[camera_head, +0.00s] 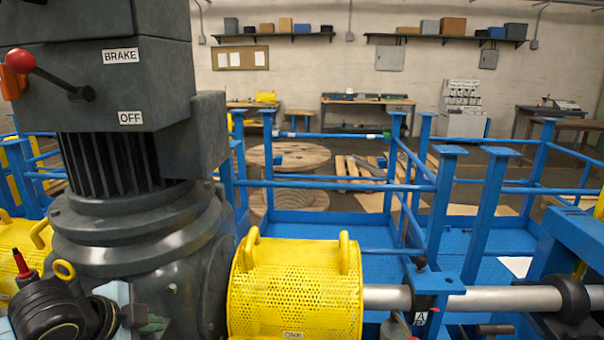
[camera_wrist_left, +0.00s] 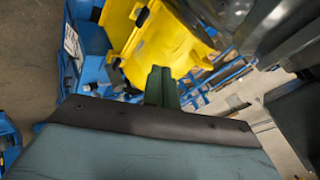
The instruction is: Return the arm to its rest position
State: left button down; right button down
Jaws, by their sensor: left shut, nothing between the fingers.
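My left gripper (camera_head: 150,324) shows only in part at the bottom left of the head view, low in front of the grey motor housing. In the left wrist view its green fingers (camera_wrist_left: 162,88) are together with nothing between them, beyond the dark edge of the teal gripper body. A black rounded part, likely of my left arm, shows at the bottom left corner of the head view. My right gripper is not in view.
The tall grey motor (camera_head: 135,150) with a red-knobbed brake lever (camera_head: 22,62) stands close on the left. A yellow perforated guard (camera_head: 295,290) covers the steel shaft (camera_head: 510,298). Blue railings (camera_head: 440,210) stand beyond. A yellow part (camera_wrist_left: 150,45) lies beyond my left fingers.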

pick_arm(q)
jog(key=s+d+f+n+g+y, duration=0.15)
jog(key=s+d+f+n, duration=0.35)
jog(key=s+f, duration=0.55)
jog(key=s+d+f+n+g+y, duration=0.1)
jog(key=s+d+f+n+g, duration=0.2)
jog(key=s+f+n, duration=0.7)
jog(key=s+f+m+g+b, duration=0.1)
jog(key=s+f+m+b, duration=0.1)
jog(key=f, duration=1)
jog(key=s+f+m+g+b, duration=0.1)
jog(key=s+f+b, duration=0.15)
jog(key=f, duration=1.05)
jog(key=s+a+f+b, duration=0.3)
jog(key=s+f+b, duration=0.1)
jog(key=s+f, duration=1.2)
notch_tip(320, 180, down, 3)
jog(key=shift+f+g, duration=0.1)
jog(key=shift+g, duration=0.25)
jog(key=shift+s, duration=0.1)
